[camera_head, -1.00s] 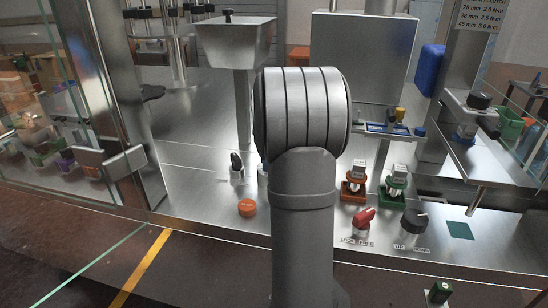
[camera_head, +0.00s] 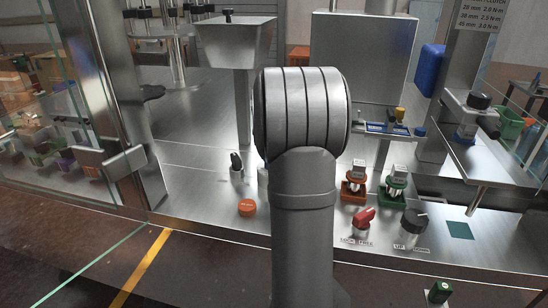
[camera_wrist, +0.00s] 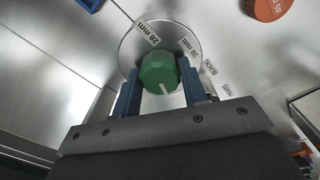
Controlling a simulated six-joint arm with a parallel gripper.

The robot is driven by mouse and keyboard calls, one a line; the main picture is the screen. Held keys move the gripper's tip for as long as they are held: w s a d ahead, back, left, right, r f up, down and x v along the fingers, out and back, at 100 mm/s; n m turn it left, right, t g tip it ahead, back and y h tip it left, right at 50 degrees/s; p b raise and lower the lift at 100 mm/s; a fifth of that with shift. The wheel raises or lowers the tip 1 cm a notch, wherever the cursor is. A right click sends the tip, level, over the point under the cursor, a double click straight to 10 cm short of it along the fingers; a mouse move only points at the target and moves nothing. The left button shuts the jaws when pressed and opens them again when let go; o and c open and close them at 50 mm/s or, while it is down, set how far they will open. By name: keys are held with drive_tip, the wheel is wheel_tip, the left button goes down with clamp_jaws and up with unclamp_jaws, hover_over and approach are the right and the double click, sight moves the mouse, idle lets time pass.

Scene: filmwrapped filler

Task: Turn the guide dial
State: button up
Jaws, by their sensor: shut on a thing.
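The guide dial, a green faceted knob (camera_wrist: 158,72), shows in the wrist view on a round pale plate. The plate carries a "28 mm" label (camera_wrist: 147,34) and a "38 mm" label (camera_wrist: 190,48) along its far edge. A white mark on the knob faces the lower side, towards my gripper's body. My gripper (camera_wrist: 158,82) has its two blue fingers on either side of the knob, shut on it. In the head view my arm hides both the gripper and the dial.
An orange cap (camera_head: 247,208) and a black knob (camera_head: 237,166) stand left of my arm. A red lever (camera_head: 364,217), a black dial (camera_head: 413,221) and orange and green fittings stand right. A glass door (camera_head: 60,90) is at the left.

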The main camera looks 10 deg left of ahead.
drive_tip(key=m, duration=1.3)
drive_tip(key=shift+m, duration=0.3)
idle(0.5)
drive_tip(key=o, duration=1)
drive_tip(key=shift+c, duration=0.2)
wheel_tip(320, 180, up, 18)
drive_tip(key=shift+f, duration=0.25)
wheel_tip(320, 180, down, 18)
drive_tip(key=shift+r, duration=0.2)
